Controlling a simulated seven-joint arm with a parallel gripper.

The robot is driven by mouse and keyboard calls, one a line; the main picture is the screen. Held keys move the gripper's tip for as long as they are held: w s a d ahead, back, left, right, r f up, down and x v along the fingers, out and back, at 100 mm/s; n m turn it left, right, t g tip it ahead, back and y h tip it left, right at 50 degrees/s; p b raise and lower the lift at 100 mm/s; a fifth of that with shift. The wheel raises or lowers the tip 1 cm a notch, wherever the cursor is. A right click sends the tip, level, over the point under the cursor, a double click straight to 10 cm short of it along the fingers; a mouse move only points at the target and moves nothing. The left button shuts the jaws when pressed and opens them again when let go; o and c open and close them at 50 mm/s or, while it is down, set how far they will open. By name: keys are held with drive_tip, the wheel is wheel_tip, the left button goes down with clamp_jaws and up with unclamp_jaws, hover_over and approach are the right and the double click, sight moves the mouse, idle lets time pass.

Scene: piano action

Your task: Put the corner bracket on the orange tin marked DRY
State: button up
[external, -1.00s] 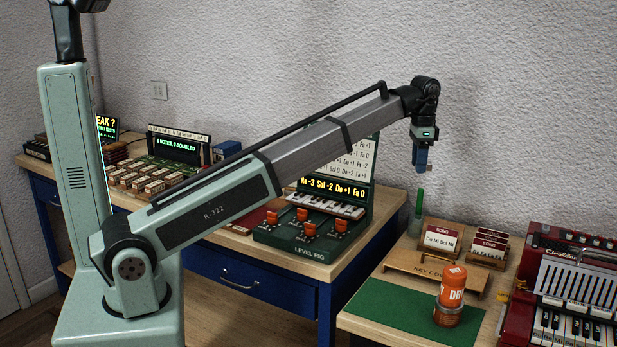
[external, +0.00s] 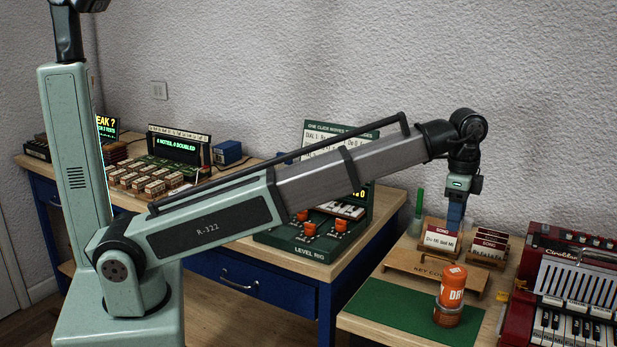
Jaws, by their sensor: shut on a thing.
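The orange tin (external: 453,289) stands upright at the front of the right-hand table, with white letters of which "DR" shows. It sits on a brownish round base (external: 447,316) at the right part of a green mat (external: 395,311). My gripper (external: 455,224) points down above the wooden card holder, behind and above the tin and apart from it. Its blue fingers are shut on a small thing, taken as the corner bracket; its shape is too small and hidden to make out. No other bracket shows.
A wooden card holder (external: 424,267) with upright song cards (external: 441,240) stands behind the tin. A green upright stick (external: 420,203) is to its left. A red accordion (external: 575,285) stands at right. The green mat's left part is clear.

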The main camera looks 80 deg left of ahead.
sight(448, 268)
drive_tip(key=shift+s+d, duration=0.15)
drive_tip(key=shift+d, duration=0.15)
drive_tip(key=shift+d+f, duration=0.1)
drive_tip(key=shift+f, duration=4.9)
drive_tip(key=shift+f, duration=0.2)
drive_tip(key=o, duration=1)
wheel_tip(448, 268, up, 12)
drive_tip(key=shift+r, duration=0.2)
